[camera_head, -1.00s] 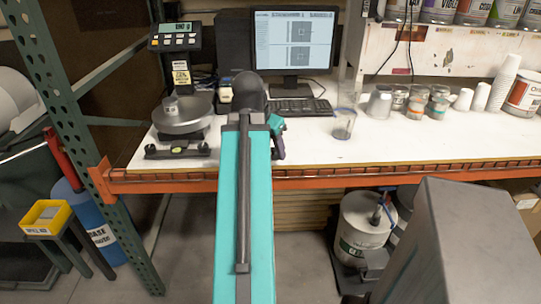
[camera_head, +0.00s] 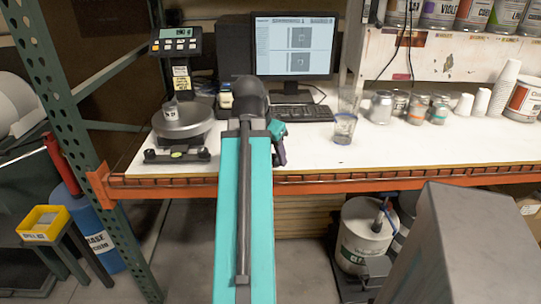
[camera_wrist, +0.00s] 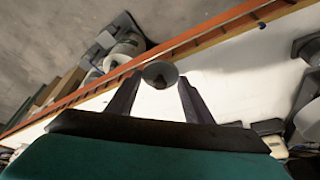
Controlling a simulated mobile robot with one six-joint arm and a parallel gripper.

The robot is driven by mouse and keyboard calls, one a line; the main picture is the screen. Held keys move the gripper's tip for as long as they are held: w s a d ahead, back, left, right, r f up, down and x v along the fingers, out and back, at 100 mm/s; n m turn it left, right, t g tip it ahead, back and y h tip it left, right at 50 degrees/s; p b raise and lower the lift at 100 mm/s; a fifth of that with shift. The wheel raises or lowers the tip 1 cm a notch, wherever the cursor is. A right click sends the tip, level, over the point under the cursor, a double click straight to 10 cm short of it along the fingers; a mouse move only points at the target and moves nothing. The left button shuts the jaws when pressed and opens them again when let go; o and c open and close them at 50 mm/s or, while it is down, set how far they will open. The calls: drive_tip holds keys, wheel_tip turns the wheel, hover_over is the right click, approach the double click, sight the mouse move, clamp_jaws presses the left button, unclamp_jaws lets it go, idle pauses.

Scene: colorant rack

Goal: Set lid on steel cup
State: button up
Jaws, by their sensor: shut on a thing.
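My gripper (camera_wrist: 160,82) is shut on a round grey piece (camera_wrist: 160,70) in the wrist view. The piece looks like the lid, with a dark patch on its face, and sits between the fingertips above the white bench. In the head view my arm hides the fingertips and the held piece. A small metal cup (camera_head: 172,108) stands on the round pan of the scale (camera_head: 183,124) at the left of the bench; it looks like the steel cup, but it is too small to be sure.
A clear glass (camera_head: 344,128) stands right of my arm near the keyboard (camera_head: 303,112). Several small cans (camera_head: 381,107) and white cups (camera_head: 482,101) line the bench at the right. The orange bench edge (camera_head: 330,179) runs across the front. The white bench (camera_head: 420,145) is clear at front right.

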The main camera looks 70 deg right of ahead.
drive_tip(key=shift+w, duration=0.1)
drive_tip(key=w+a+f+n+t, duration=0.1)
drive_tip(key=w+a+n, duration=0.35)
drive_tip(key=w, duration=0.65)
drive_tip(key=w+a+f+n+t, duration=0.1)
drive_tip(key=w+a+n+t, duration=0.15)
drive_tip(key=w+a, duration=0.65)
drive_tip(key=w+a+f+n+t, duration=0.1)
drive_tip(key=w+a+n, duration=0.25)
drive_tip(key=w, duration=1.05)
drive_tip(key=w+a+n+y, duration=0.1)
drive_tip(key=w+a+n, duration=0.2)
drive_tip(key=a, duration=0.9)
drive_tip(key=w+a+f+n+t+y, duration=0.1)
drive_tip(key=w+a+n, duration=0.3)
drive_tip(key=w+a, duration=0.5)
drive_tip(key=w+a+f+n+y, duration=0.1)
drive_tip(key=w+a+n, duration=0.3)
drive_tip(key=a, duration=1.1)
drive_tip(key=shift+w+a+f+y, duration=0.15)
drive_tip(key=shift+w+a+y, duration=0.25)
drive_tip(key=shift+w+y, duration=0.4)
drive_tip(key=shift+w+t, duration=0.1)
drive_tip(key=shift+t, duration=0.15)
